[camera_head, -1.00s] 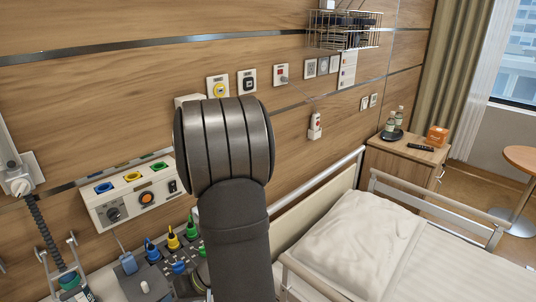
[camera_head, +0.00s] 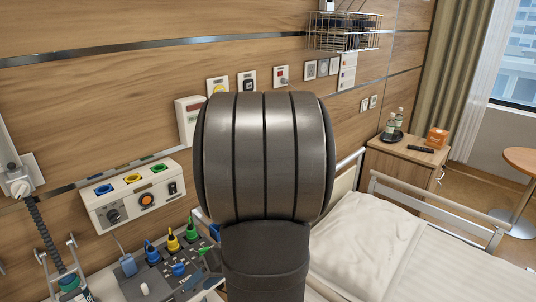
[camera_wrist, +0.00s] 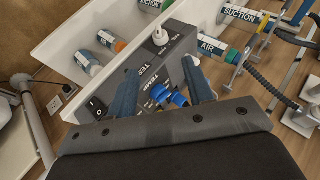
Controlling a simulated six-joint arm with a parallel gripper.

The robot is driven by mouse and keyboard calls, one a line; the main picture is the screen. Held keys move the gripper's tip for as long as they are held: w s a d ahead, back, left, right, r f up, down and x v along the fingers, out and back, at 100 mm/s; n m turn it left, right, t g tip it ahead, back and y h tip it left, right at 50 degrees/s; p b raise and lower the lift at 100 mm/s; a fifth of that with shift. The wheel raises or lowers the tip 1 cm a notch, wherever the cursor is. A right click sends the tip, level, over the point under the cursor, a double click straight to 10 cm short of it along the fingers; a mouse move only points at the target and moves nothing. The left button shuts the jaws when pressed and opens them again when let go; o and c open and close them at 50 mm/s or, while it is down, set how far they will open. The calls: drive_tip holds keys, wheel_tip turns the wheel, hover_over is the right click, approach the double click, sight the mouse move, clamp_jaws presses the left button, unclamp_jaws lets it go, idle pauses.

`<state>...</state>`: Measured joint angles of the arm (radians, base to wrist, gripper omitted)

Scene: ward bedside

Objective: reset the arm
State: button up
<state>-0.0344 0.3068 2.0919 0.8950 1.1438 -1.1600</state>
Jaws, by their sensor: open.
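My gripper (camera_wrist: 160,70) shows in the wrist view with its two blue fingers apart and nothing between them. A dark panel (camera_wrist: 150,77) with printed labels and blue connectors (camera_wrist: 172,99) lies beyond the fingers; I cannot tell how far. In the head view my own large grey arm joint fills the middle and hides the wall and bed edge behind it. The gripper itself does not show there.
A white wall unit (camera_head: 132,199) with coloured sockets is on the left, above a dark panel with coloured plugs (camera_head: 173,239). The bed (camera_head: 366,240) and its rails are on the right. A bedside cabinet (camera_head: 404,166) holds bottles and an orange box (camera_head: 437,137).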

drive_tip(key=v, duration=0.6)
drive_tip(key=shift+n+t+h, duration=0.3)
drive_tip(key=shift+t+h, duration=0.3)
drive_tip(key=shift+h, duration=0.2)
drive_tip(key=x, duration=0.5)
drive_tip(key=s+a+r+x, duration=0.1)
drive_tip(key=x, duration=0.5)
drive_tip(key=s+a+r+x, duration=0.1)
drive_tip(key=x, duration=0.5)
drive_tip(key=shift+a, duration=0.3)
drive_tip(key=shift+r, duration=0.1)
drive_tip(key=w+d+r, duration=0.1)
drive_tip(key=d+r, duration=0.3)
drive_tip(key=r, duration=0.3)
drive_tip(key=w+d+r+g+h, duration=0.1)
drive_tip(key=d+r, duration=0.3)
drive_tip(key=r, duration=0.3)
drive_tip(key=shift+w+r+n+h, duration=0.3)
drive_tip(key=shift+w+n, duration=0.1)
drive_tip(key=shift+o, duration=0.2)
idle(1.1)
